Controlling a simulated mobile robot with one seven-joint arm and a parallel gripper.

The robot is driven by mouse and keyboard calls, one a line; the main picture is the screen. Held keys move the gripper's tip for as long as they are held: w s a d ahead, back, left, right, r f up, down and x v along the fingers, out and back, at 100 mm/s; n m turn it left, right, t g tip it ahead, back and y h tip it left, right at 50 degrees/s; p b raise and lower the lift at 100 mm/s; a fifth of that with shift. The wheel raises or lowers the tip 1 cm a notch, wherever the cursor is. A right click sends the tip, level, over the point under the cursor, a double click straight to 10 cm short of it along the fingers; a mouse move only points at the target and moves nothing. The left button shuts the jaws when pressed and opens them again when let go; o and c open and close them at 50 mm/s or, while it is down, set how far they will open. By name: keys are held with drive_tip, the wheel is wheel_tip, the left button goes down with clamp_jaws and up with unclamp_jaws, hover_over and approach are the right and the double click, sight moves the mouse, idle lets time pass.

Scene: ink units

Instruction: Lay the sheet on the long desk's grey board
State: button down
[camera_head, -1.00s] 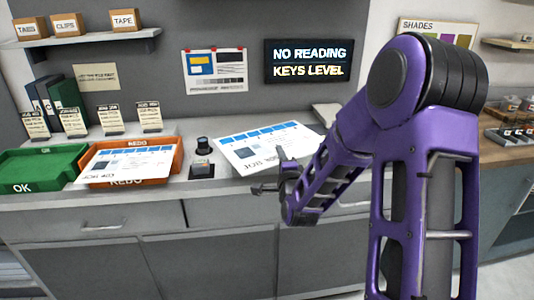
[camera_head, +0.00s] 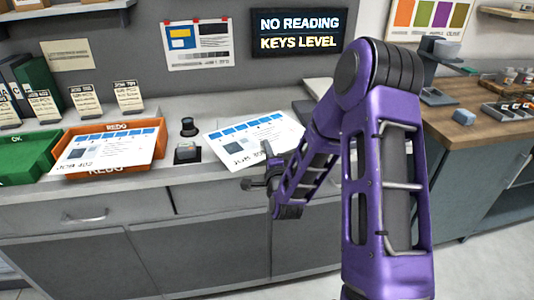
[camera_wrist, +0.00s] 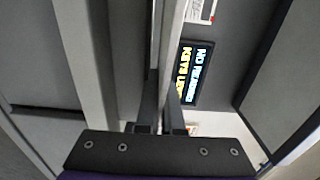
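A white printed sheet (camera_head: 240,137) with a blue band and dark text hangs over the grey counter at the middle in the head view. My gripper (camera_head: 266,172) is at its near edge, with a dark finger overlapping the sheet's face. In the wrist view the fingers of my gripper (camera_wrist: 162,110) are close together around a thin pale strip, which looks like the sheet edge-on. A wood-topped desk (camera_head: 470,140) stands at the right; a dark grey flat piece (camera_head: 436,97) lies on it, but I cannot tell whether it is the grey board.
A second similar sheet (camera_head: 110,146) lies on the orange REDO tray (camera_head: 75,130). A green OK tray (camera_head: 22,158) is left of it. A black knob (camera_head: 188,127) and a button box (camera_head: 186,152) stand left of the held sheet. Small objects sit on the wooden desk.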

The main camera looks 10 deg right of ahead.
drive_tip(key=shift+f, duration=0.8)
drive_tip(key=shift+f, duration=0.2)
drive_tip(key=c, duration=1.1)
unclamp_jaws()
drive_tip(key=shift+o, duration=0.2)
drive_tip(key=shift+r, duration=0.15)
